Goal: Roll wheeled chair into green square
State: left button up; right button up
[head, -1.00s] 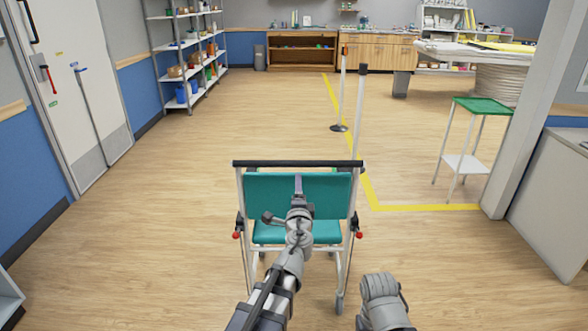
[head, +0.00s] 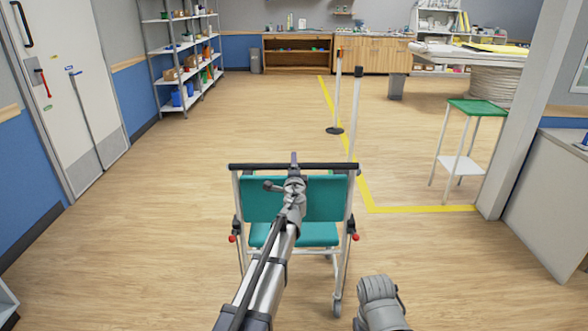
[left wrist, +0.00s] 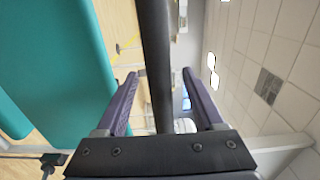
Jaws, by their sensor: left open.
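The wheeled chair (head: 262,200) stands in front of me, with a teal backrest and seat, pale legs on casters and a black push bar (head: 250,166) across its top. My left gripper (head: 294,160) is at the middle of this bar. In the left wrist view the bar (left wrist: 158,60) runs between the two open fingers of the left gripper (left wrist: 162,74), with gaps at both sides. The teal backrest (left wrist: 60,70) fills the left of that view. My right gripper is not visible; only a grey part of my right arm shows at the bottom. No green square shows on the floor.
A yellow floor line (head: 420,209) runs ahead and turns right. Two posts (head: 355,110) (head: 338,95) stand along it. A green-topped stand (head: 474,106) is at right, near a wall edge (head: 515,110). Shelves (head: 180,50) stand at left. The floor ahead-left is clear.

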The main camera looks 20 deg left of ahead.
pick_arm(q)
grip_shut()
dwell(0.6)
dwell(0.8)
